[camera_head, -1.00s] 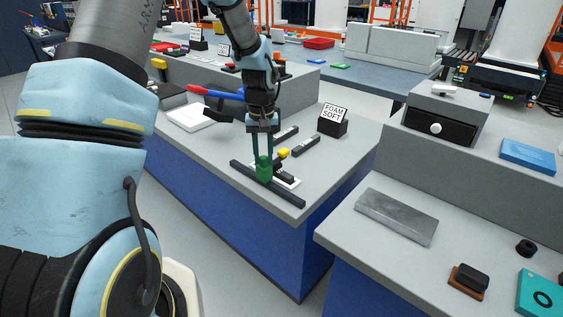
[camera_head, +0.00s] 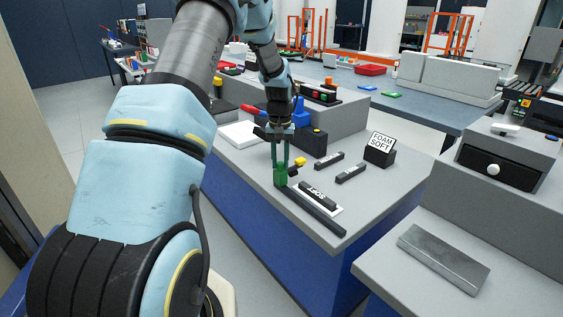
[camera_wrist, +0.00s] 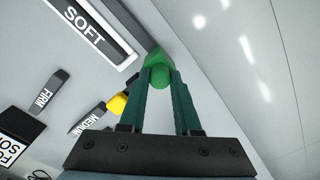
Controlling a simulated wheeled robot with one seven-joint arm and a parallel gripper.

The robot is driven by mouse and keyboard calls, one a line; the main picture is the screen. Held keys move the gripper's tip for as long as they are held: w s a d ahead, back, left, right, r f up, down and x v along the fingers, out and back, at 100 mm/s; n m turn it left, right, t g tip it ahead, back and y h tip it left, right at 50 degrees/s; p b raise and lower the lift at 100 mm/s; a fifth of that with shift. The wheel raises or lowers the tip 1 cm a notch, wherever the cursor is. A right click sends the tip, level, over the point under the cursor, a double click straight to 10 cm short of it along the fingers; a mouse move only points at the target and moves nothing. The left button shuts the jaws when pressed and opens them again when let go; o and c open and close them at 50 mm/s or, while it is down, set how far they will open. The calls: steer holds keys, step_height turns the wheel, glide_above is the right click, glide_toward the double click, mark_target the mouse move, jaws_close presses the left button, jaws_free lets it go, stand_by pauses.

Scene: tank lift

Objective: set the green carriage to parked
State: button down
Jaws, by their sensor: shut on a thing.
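The green carriage (camera_head: 280,178) is at the far-left end of a dark rail (camera_head: 318,215) on the grey bench. My gripper (camera_head: 281,166) points down and is shut on the carriage's upper part. In the wrist view the green carriage (camera_wrist: 157,62) shows its rounded green top between the two green fingers (camera_wrist: 160,85). A black SOFT label (camera_wrist: 85,22) on a white plate lies beside the rail. The carriage's underside is hidden.
A yellow piece (camera_head: 300,162) is close to the carriage. Two dark label bars (camera_head: 328,160) and a FOAM SOFT sign (camera_head: 381,149) stand farther right. A white tray (camera_head: 238,134) lies behind left. The bench's front edge is close to the rail.

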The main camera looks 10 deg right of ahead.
steer(key=c, duration=0.9)
jaws_free()
steer(key=shift+w+a, duration=0.15)
steer(key=shift+w, duration=0.2)
steer(key=o, duration=0.3)
steer(key=shift+s, duration=0.1)
step_height(320, 180, up, 11)
steer(key=b, duration=0.2)
steer(key=s+a+f+n, duration=0.1)
steer(key=s+a, duration=0.8)
steer(key=s, duration=0.2)
steer(key=s+a+f+n+t, duration=0.1)
steer(key=s+a, duration=0.8)
steer(key=s, duration=0.3)
steer(key=shift+s+a+f+t, duration=0.15)
steer(key=shift+s+f+t, duration=0.1)
steer(key=shift+t, duration=0.05)
